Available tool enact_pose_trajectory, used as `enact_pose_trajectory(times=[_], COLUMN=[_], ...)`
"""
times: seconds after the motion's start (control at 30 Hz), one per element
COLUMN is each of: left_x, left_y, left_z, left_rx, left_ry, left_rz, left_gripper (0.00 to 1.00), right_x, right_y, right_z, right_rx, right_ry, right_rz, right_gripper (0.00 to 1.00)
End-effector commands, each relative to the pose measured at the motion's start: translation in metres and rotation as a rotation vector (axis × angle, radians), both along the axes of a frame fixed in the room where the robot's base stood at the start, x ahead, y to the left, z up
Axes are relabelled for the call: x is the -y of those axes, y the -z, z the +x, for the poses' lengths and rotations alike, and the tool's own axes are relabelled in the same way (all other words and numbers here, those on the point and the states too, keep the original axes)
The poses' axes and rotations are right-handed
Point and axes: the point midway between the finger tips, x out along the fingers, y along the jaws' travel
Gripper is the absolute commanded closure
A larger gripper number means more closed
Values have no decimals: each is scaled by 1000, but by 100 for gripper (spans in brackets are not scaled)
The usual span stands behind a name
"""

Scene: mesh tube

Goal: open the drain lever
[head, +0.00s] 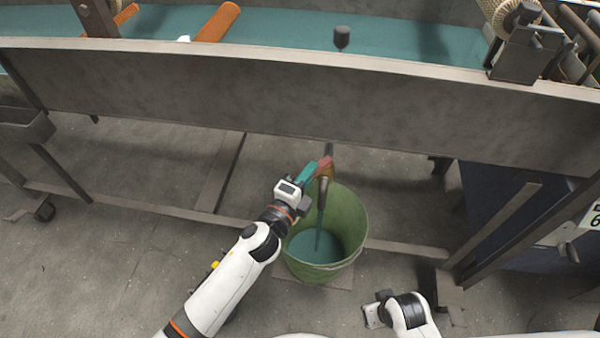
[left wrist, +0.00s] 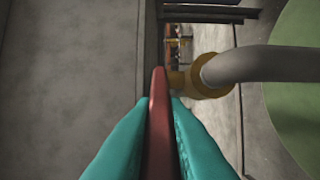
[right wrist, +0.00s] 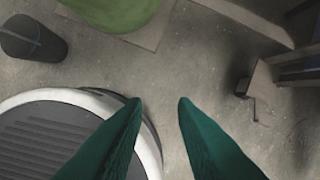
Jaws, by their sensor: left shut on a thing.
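The drain lever (head: 325,165) is a red handle at the drain spout (head: 323,192) below the trough's front wall. My left gripper (head: 312,172), with teal fingers, is shut on the lever. In the left wrist view the red lever (left wrist: 158,130) stands between both fingers, beside the brass fitting and grey pipe (left wrist: 265,64). A thin teal stream (head: 318,240) runs from the spout down into the green bucket (head: 345,215), which holds teal liquid. My right gripper (right wrist: 160,100) is open and empty, low and to the right of the bucket.
The long grey trough (head: 200,90) holds teal liquid and spans the back. Metal frame legs and floor rails (head: 400,247) stand around the bucket. A dark blue panel (head: 500,205) is at the right. Bare floor (head: 100,270) lies at the left.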

Motion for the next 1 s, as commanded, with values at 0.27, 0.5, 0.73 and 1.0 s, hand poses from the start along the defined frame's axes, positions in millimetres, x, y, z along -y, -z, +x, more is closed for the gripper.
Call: enact_pose_trajectory(times=[0.27,0.5,0.73,1.0], left_x=[5,6,6,6], left_y=[4,2,1,1], left_z=[-5,-7,-7,-7], left_rx=[-5,-2,-2,-2], left_ry=[-112,-148,-152,-151], left_rz=[-2,0,1,1], left_gripper=[100,100,100,74], right_x=[1,1,2,2], right_y=[-46,-64,-67,-67], right_z=[3,2,1,1], right_rx=[27,35,34,34], right_ry=[4,6,7,7], right_rz=[1,1,1,1], right_gripper=[75,75,75,75])
